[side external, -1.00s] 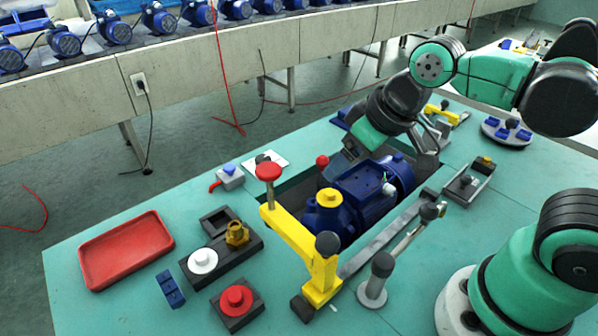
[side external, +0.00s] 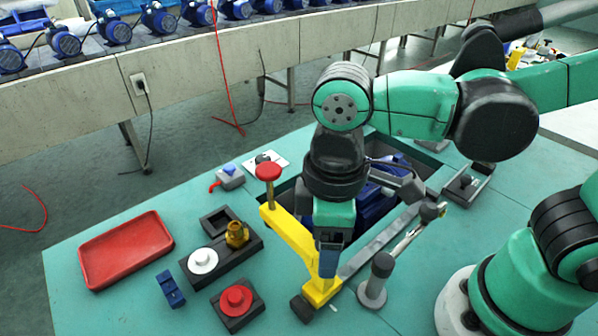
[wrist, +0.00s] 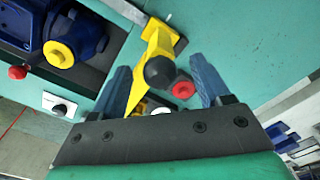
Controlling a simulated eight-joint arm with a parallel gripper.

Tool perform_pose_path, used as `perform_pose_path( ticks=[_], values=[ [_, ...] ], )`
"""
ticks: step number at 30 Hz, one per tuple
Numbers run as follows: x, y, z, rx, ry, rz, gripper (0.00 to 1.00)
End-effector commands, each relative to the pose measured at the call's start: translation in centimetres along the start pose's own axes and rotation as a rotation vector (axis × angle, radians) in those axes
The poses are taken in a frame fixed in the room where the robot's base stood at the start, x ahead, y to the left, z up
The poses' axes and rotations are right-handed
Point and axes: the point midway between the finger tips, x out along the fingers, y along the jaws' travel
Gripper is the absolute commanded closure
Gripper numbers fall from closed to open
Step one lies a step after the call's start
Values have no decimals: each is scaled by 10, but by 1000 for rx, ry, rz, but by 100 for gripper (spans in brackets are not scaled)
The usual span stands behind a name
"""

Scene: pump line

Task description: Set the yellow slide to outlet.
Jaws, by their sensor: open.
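The yellow slide (side external: 318,288) is a yellow upright with a long arm, sitting at the near end of a grey rail (side external: 375,245). Its arm reaches up-left to a red knob (side external: 268,172). In the wrist view the yellow slide (wrist: 157,42) carries a round black knob (wrist: 160,72). My gripper (side external: 328,265) points down over this knob and hides it in the side view. In the wrist view my gripper (wrist: 160,66) is open, its two blue fingers on either side of the knob with gaps showing. The blue pump (side external: 380,195) is mostly hidden behind my arm.
A red button block (side external: 237,300), a dark block with white disc and brass fitting (side external: 222,252), and a red tray (side external: 126,250) lie left. Bare table shows between the tray and blocks.

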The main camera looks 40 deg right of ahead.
Motion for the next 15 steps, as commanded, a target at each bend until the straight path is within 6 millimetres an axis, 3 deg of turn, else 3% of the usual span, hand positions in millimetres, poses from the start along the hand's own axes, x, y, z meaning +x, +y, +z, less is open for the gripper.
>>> perform_pose_path(
  ticks=[10, 15],
  values=[
    [4, 0, 0, 1, 1, 0, 30],
    [4, 0, 0, 1, 1, 0, 79]
  ],
)
